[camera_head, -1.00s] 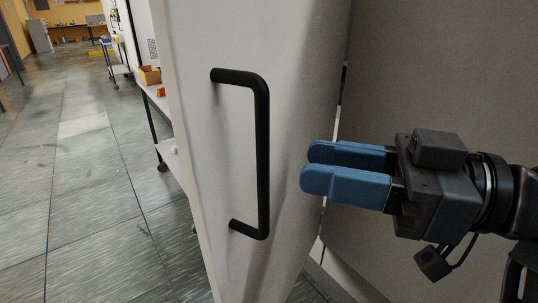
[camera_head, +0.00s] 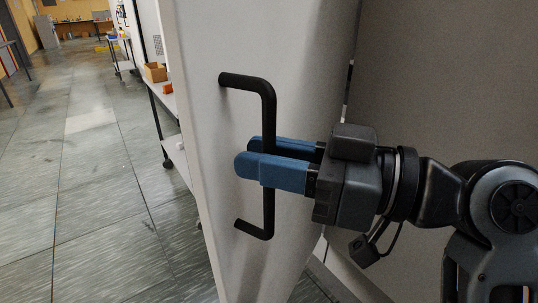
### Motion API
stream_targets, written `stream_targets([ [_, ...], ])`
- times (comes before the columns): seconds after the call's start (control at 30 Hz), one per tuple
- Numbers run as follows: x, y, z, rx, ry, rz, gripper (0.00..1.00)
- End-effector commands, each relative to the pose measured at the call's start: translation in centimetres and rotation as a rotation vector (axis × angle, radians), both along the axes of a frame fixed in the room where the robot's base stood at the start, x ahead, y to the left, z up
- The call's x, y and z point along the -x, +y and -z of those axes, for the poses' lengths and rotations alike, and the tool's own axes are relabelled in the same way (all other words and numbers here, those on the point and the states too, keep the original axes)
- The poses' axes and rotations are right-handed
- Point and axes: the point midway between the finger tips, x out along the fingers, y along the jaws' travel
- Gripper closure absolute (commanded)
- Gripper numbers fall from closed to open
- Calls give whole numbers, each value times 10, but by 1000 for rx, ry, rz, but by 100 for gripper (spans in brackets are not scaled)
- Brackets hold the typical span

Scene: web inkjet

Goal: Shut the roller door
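The roller door (camera_head: 215,130) is a tall pale grey panel that stands swung out, seen at an angle in the head view. It carries a black bar handle (camera_head: 268,105), upright and bent at both ends. My gripper (camera_head: 243,156) has two blue fingers that reach across the handle from the right at about its middle height. The bar passes between the fingers, with the nearer finger hiding part of it. The fingers are apart, and I cannot tell whether either touches the bar.
A grey machine wall (camera_head: 440,90) stands behind my arm on the right. Beyond the door at left is a white cart (camera_head: 172,150) on castors with a cardboard box (camera_head: 155,72). The tiled floor (camera_head: 95,200) at left is clear.

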Motion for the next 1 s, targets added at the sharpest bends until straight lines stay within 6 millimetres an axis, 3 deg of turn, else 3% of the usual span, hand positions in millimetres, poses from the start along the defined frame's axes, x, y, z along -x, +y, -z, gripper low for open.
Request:
stream_targets([
  [0.23, 0, 0, 0, 0, 0, 0, 100],
  [0.77, -1, 3, 0, 1, 1, 5, 100],
  [1.0, -16, 33, -1, 0, 2, 60, 100],
])
